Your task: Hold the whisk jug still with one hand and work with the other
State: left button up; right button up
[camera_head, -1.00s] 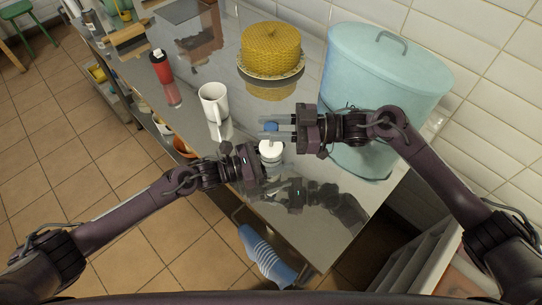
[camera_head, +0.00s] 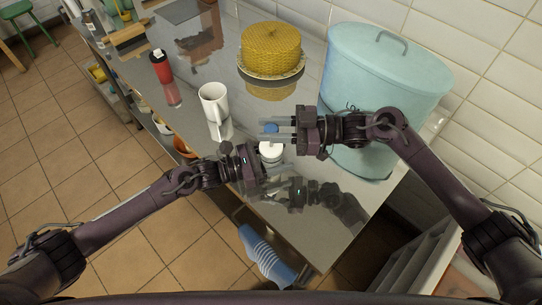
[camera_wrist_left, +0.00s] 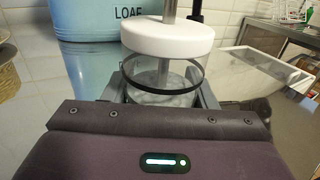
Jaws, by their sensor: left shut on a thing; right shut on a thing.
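The whisk jug stands on the steel counter, with its white lid (camera_head: 271,152) between my two grippers. In the left wrist view the jug is clear glass (camera_wrist_left: 163,82) with a black ring, and a metal rod (camera_wrist_left: 170,9) rises from the lid. My left gripper (camera_head: 272,167) is shut around the glass body, one finger on each side. My right gripper (camera_head: 268,131) is shut on the blue knob (camera_head: 270,128) above the lid. Its fingers partly hide the knob. The whisk end inside the glass is not clear.
A white mug (camera_head: 213,100) stands close behind the jug. A red tumbler (camera_head: 161,67) and a yellow honeycomb-patterned dome (camera_head: 270,48) are farther back. A large pale-blue bread bin (camera_head: 372,75) stands right behind my right gripper. A striped towel (camera_head: 264,254) hangs at the counter's front.

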jog(key=shift+w+r, duration=0.1)
jog(key=shift+r, duration=1.1)
jog(key=shift+f, duration=2.1)
jog(key=shift+r, duration=2.05)
jog(key=shift+f, duration=2)
jog(key=o, duration=0.8)
jog(key=shift+r, duration=0.1)
jog(key=shift+r, duration=3.4)
